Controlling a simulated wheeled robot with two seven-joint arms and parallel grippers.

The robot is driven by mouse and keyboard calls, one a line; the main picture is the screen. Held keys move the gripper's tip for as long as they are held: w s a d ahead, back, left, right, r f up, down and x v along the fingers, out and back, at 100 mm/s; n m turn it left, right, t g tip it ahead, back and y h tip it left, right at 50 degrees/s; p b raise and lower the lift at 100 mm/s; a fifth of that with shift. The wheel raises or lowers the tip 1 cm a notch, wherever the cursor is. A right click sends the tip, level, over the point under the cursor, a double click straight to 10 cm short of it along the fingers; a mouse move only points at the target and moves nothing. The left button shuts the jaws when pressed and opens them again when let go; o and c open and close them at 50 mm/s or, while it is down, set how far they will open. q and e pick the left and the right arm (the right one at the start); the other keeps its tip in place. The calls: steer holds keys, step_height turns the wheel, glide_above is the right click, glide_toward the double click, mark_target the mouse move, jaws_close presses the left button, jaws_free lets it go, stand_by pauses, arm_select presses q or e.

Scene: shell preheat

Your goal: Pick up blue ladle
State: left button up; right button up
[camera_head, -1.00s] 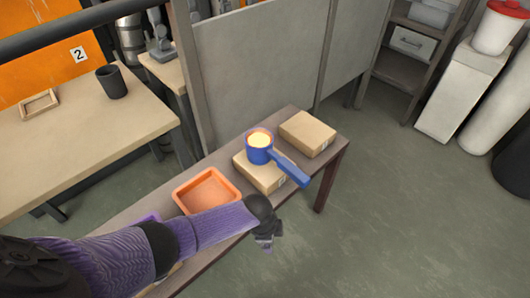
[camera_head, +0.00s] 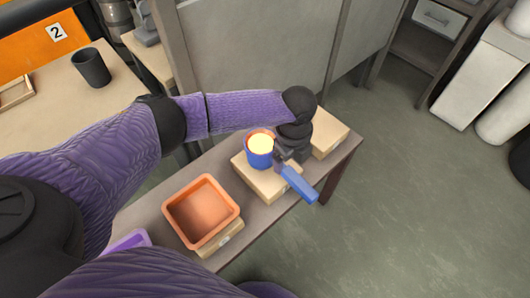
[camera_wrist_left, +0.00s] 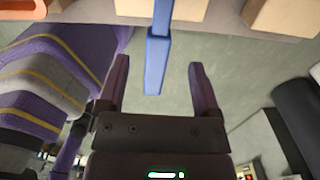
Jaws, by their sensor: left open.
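The blue ladle (camera_head: 261,155) stands on a cardboard box, its cup filled with something yellow, with an orange rim. Its handle (camera_head: 300,187) sticks out past the box toward the lower right. My left gripper (camera_head: 280,162) is above the handle near the cup and hides part of it. In the left wrist view the open fingers (camera_wrist_left: 160,75) show to either side of the blue handle (camera_wrist_left: 157,62), with visible gaps on both sides. I cannot tell how deep the handle sits between them. My right gripper is out of view.
The cardboard box (camera_head: 256,183) under the ladle is on a narrow table (camera_head: 160,222). A second box (camera_head: 328,132) is behind my left gripper. An orange tray (camera_head: 202,245) rests on another box to the left.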

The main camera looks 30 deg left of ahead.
mark_target(287, 170)
arm_select(q)
step_height(287, 170, down, 7)
steer(key=b, duration=0.3)
steer(key=shift+s+b, duration=0.1)
steer(key=shift+b, duration=0.25)
steer(key=shift+r, duration=0.25)
jaws_close()
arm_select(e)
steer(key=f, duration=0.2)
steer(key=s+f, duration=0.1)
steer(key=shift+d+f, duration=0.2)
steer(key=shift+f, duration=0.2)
